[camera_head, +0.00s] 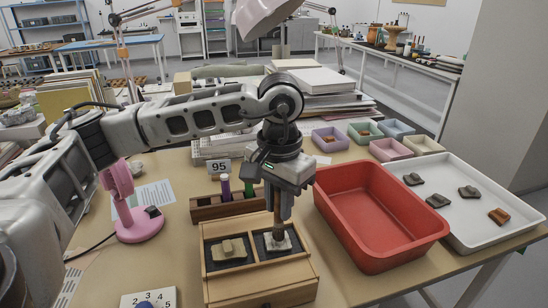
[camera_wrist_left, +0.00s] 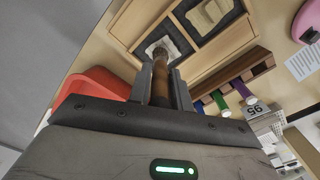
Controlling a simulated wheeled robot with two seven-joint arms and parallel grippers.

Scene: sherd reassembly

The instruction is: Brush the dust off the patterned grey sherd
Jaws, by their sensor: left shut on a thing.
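My left gripper (camera_head: 280,210) is shut on a brown-handled brush (camera_wrist_left: 160,82) that points down. The brush's tip is at a pale grey sherd (camera_head: 286,244) in the right dark-lined compartment of a wooden box (camera_head: 262,281). The sherd also shows in the left wrist view (camera_wrist_left: 171,43), partly hidden behind the brush tip; I cannot make out its pattern. A tan, dusty-looking sherd (camera_head: 228,249) lies in the left compartment and also shows in the left wrist view (camera_wrist_left: 208,13). My right gripper is not in view.
A red bin (camera_head: 328,205) stands just right of the box. A white tray (camera_head: 462,217) beyond it holds several sherds. A wooden rack (camera_head: 206,211) with coloured-handled tools stands behind the box. A pink lamp base (camera_head: 139,226) is at left.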

